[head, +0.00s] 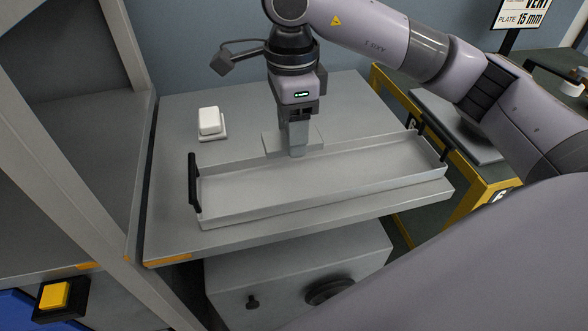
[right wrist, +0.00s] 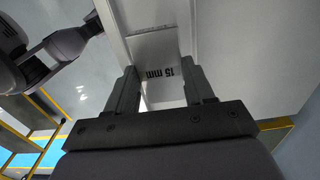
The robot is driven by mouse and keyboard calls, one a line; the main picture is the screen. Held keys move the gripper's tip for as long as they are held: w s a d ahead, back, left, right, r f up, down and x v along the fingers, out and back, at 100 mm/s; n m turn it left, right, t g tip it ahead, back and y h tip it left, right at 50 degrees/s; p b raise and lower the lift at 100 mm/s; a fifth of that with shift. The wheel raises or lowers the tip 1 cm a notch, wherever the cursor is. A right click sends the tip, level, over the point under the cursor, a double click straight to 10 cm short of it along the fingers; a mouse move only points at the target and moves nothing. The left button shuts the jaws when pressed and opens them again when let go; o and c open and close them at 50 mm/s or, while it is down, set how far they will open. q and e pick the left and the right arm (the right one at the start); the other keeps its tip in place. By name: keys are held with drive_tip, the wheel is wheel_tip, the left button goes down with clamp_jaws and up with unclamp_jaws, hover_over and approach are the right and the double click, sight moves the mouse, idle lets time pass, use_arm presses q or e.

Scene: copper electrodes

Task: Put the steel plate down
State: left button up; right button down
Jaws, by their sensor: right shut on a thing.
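My right gripper (head: 298,117) points down over the back edge of a long grey tray (head: 345,180). It is shut on the steel plate (head: 298,141), a narrow grey piece hanging below the fingers. The plate's lower end is at the tray's back wall; I cannot tell whether it touches. In the right wrist view the plate (right wrist: 156,48) lies between the two dark fingers of the gripper (right wrist: 160,78), with "15 mm" printed on its face. A wider flat grey piece (head: 272,144) shows behind the plate at the tray's back. My left gripper is not in view.
The tray has black handles at both ends and sits on a grey bench (head: 172,205). A white block (head: 210,121) stands on the bench at the back left. A yellow-framed stand (head: 470,205) is at the right. A yellow button (head: 54,294) is at the lower left.

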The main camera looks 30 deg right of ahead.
sight(292, 183)
wheel_tip(292, 183, down, 9)
drive_tip(key=shift+f, duration=0.1)
idle(0.4)
drive_tip(key=shift+f, duration=0.2)
drive_tip(key=shift+c, duration=2.1)
unclamp_jaws()
drive_tip(key=shift+r, duration=0.1)
